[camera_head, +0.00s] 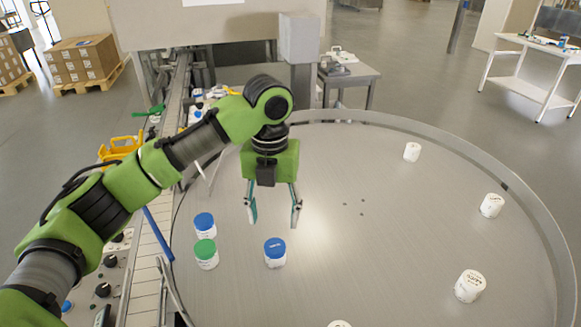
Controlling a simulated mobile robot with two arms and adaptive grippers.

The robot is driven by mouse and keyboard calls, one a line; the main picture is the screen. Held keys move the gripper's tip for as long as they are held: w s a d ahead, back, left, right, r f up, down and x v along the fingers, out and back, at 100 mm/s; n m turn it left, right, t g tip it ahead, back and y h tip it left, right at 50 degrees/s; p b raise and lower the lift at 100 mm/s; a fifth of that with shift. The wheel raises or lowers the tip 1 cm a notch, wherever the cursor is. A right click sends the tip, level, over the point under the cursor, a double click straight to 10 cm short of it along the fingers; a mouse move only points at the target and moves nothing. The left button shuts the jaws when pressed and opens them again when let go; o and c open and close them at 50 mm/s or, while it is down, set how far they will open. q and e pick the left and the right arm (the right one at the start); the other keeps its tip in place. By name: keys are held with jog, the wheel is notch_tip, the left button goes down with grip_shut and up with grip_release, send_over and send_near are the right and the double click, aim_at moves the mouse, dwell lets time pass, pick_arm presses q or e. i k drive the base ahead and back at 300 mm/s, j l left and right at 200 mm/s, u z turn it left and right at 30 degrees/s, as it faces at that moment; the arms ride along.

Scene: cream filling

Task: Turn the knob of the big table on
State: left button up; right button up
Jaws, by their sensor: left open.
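The big table (395,262) is a round grey metal disc with a raised rim, filling the middle and right. My left arm comes in from the left, and my left gripper (272,208) hangs over the table, fingers down, open and empty. Several black knobs show on a panel at the lower left, partly behind my arm; one knob (103,290) and another knob (110,261) are clearest. I cannot tell which belongs to the big table. The gripper is up and to the right of them, well apart. My right gripper is not in view.
On the table stand two blue-lidded jars (275,252) (205,226), a green-lidded jar (206,254) and several white jars (470,286). A conveyor (150,285) runs along the left edge. A yellow crate (122,147) lies beyond my arm. The table's middle is mostly clear.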

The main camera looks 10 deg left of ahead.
aim_at(110, 260)
jog(key=k, duration=1.5)
